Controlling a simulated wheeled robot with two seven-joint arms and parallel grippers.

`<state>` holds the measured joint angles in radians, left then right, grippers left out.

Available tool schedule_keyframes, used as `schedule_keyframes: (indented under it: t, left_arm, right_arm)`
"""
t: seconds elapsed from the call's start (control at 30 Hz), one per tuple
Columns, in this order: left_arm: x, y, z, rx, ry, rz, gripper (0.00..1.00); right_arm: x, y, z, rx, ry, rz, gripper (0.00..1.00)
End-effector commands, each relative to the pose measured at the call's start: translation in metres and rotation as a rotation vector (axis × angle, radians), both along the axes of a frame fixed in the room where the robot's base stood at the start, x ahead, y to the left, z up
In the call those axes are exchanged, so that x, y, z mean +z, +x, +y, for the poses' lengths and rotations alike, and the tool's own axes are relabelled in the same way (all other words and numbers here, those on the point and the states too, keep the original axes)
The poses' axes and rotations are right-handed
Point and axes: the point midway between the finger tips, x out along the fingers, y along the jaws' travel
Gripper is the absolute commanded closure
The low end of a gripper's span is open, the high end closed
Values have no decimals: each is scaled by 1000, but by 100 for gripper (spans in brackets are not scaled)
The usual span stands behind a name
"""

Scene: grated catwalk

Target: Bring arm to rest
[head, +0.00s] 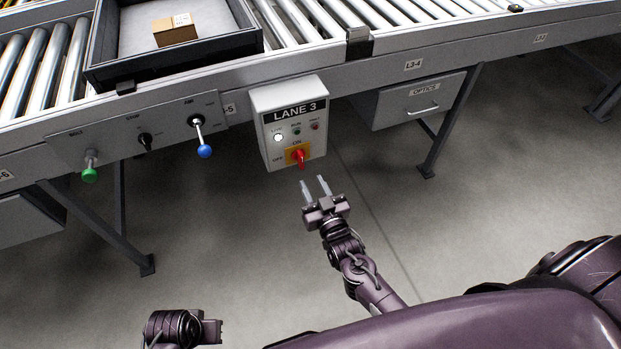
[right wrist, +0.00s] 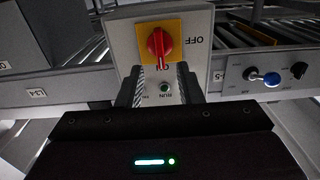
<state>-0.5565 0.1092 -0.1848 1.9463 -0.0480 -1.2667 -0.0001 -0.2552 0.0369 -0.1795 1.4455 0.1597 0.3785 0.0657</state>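A grey control box labelled LANE 3 (head: 289,110) hangs on the conveyor's front side. Its red rotary knob (head: 298,157) sits on a yellow plate, with the handle roughly upright in line with the ON mark; OFF is to its left. The right wrist view shows the knob (right wrist: 159,43) upside down, beyond my fingers. My right gripper (head: 314,184) is open and empty, just below and in front of the box, apart from the knob. My left arm's end (head: 184,328) shows at the bottom left; its fingers cannot be made out.
A conveyor with rollers (head: 410,14) runs across the back. A dark tray (head: 105,75) with a cardboard box (head: 174,30) rests on it. Blue (head: 204,151) and green (head: 90,174) levers stick out at left. An OFFICE drawer (head: 415,100) hangs right. The floor (head: 480,200) is clear.

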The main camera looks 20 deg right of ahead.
Motion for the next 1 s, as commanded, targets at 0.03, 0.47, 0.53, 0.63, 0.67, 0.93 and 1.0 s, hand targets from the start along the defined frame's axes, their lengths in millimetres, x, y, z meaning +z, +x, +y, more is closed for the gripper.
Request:
schedule_keyframes:
  t: [0.03, 0.47, 0.53, 0.63, 0.67, 0.93, 1.0]
  left_arm:
    - [0, 0, 0, 1, 0, 0, 100]
    - [0, 0, 0, 0, -1, 0, 100]
    - [0, 0, 0, 0, -1, 1, 100]
    - [0, 0, 0, 0, -1, 0, 100]
    - [0, 0, 0, 0, -1, 0, 100]
    - [0, 0, 0, 0, -1, 0, 100]
    - [0, 0, 0, 0, -1, 0, 100]
  right_arm:
    - [0, 0, 0, 0, 0, 0, 67]
    - [-1, 0, 0, 0, 0, 3, 67]
    - [-4, -1, 0, 2, -1, 27, 67]
    - [-17, -8, 2, 12, -3, 127, 67]
    - [-23, -11, 3, 17, -6, 174, 67]
    - [-83, -87, 16, 98, -62, 747, 67]
    - [-91, -110, 17, 118, -83, 873, 67]
